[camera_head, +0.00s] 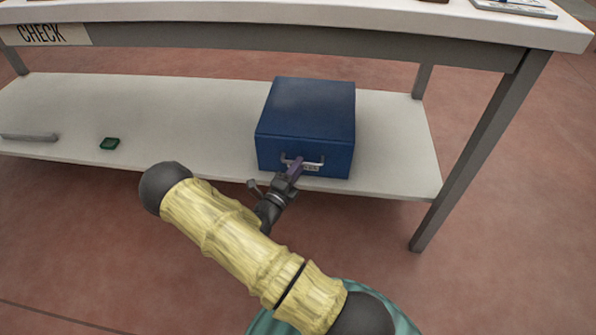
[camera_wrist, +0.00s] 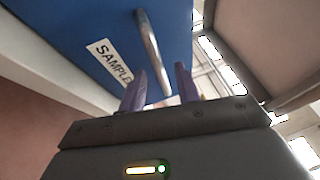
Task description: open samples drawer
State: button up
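The samples drawer is a blue box unit (camera_head: 305,105) on the lower shelf, its front closed flush as far as I can see. A silver bar handle (camera_head: 317,164) crosses its front. In the wrist view, the handle (camera_wrist: 150,45) runs past a white label reading "SAMPLE" (camera_wrist: 108,62), cut off by the finger. My gripper (camera_head: 297,163) is at the drawer front, over the handle's middle. In the wrist view my gripper (camera_wrist: 160,75) has two purple fingers spread apart, with the handle's near end showing between them. I see no finger pressed on the bar; contact cannot be told.
The drawer stands on a pale lower shelf (camera_head: 205,120) under a workbench top (camera_head: 300,14) labelled CHECK (camera_head: 42,34). A grey table leg (camera_head: 480,150) stands to the right. A small green block (camera_head: 110,143) and a grey bar (camera_head: 28,137) lie left. The floor in front is clear.

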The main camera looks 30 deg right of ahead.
jog(key=shift+w+d+r, duration=0.1)
jog(key=shift+w+d, duration=0.15)
jog(key=shift+d, duration=0.1)
grip_shut()
jog(key=shift+s, duration=0.15)
